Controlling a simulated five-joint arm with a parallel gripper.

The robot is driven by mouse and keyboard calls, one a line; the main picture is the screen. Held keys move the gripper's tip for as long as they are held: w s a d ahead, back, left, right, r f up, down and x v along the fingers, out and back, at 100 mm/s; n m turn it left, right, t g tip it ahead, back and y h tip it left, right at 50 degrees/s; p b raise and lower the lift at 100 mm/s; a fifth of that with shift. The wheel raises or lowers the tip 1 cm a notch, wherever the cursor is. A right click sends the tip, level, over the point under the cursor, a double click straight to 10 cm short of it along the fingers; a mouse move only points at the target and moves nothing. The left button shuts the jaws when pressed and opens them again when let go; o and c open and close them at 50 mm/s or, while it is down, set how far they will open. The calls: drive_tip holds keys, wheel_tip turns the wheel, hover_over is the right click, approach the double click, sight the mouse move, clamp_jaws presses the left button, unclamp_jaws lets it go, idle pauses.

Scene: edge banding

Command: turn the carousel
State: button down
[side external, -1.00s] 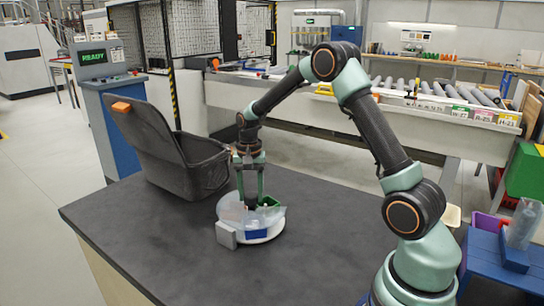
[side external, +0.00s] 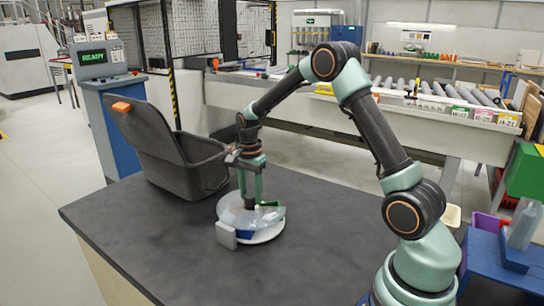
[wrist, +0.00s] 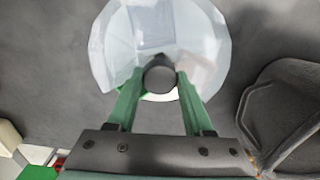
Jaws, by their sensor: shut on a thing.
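The carousel (side external: 262,236) is a low white round base with a clear faceted cover, standing on the dark table. A small green part (side external: 268,204) and a blue part (side external: 243,239) show at it, and a grey block (side external: 226,235) is at its front left edge. In the wrist view the carousel (wrist: 110,50) fills the top middle, with a dark round knob (wrist: 160,75) at its centre. My gripper (side external: 251,203) points down over the carousel. Its green fingers (wrist: 159,85) are shut on the knob, one on each side.
A dark open bin (side external: 187,165) with a raised lid and orange latch stands on the table behind left of the carousel. The dark table top (side external: 140,235) is bare to the left and front. A blue stand (side external: 490,262) is at the right.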

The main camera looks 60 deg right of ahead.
drive_tip(key=shift+d+r+m, duration=0.1)
drive_tip(key=shift+r+m, duration=0.05)
drive_tip(key=shift+m, duration=9.95)
drive_tip(key=shift+c, duration=1.4)
unclamp_jaws()
